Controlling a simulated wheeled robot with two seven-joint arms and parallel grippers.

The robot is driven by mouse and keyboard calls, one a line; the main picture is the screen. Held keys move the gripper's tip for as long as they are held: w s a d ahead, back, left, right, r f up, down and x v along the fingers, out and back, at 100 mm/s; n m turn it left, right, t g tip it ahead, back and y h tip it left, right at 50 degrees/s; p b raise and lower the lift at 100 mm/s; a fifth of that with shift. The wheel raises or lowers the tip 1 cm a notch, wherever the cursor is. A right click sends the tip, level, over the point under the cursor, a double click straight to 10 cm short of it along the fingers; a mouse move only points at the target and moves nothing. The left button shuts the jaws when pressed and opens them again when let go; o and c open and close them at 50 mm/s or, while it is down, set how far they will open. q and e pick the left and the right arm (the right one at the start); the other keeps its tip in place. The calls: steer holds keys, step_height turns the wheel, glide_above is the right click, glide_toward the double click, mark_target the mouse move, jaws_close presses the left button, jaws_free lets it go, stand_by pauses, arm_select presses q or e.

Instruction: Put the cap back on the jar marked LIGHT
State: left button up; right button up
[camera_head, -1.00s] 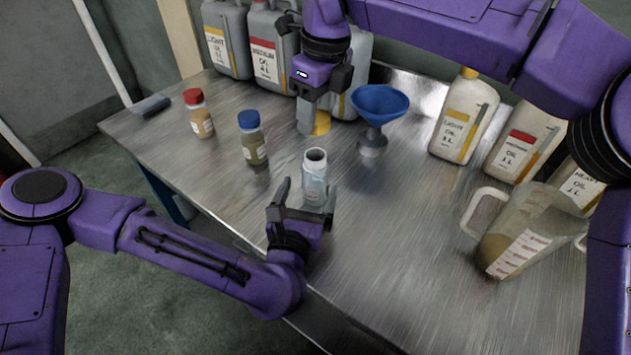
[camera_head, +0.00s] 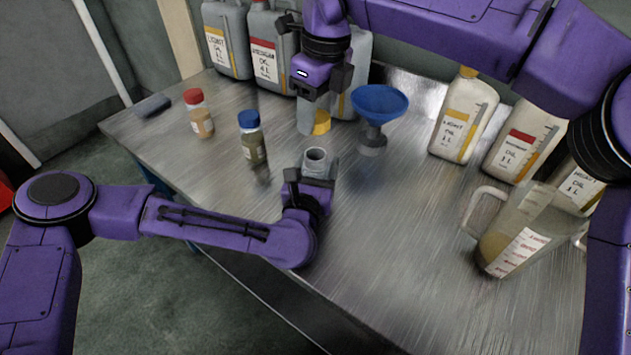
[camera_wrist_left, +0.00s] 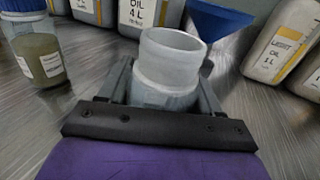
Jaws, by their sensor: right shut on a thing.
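The jar's label is hidden, so I cannot read a marking. My right gripper (camera_head: 313,116) is shut on a yellow cap (camera_head: 321,123), behind the jar and in front of the grey canisters.
A blue funnel (camera_head: 379,103) stands right of the right gripper. Capped jars, red (camera_head: 198,113) and blue (camera_head: 252,137), stand to the left. Grey canisters (camera_head: 228,42) line the back. Oil bottles (camera_head: 463,115) and a measuring jug (camera_head: 520,240) stand at the right. The table's front middle is clear.

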mark_target(315, 153)
arm_select(q)
steer(key=c, duration=0.3)
arm_select(e)
steer(key=shift+f, duration=2.5)
steer(key=shift+f, duration=0.85)
steer(key=shift+f, duration=0.55)
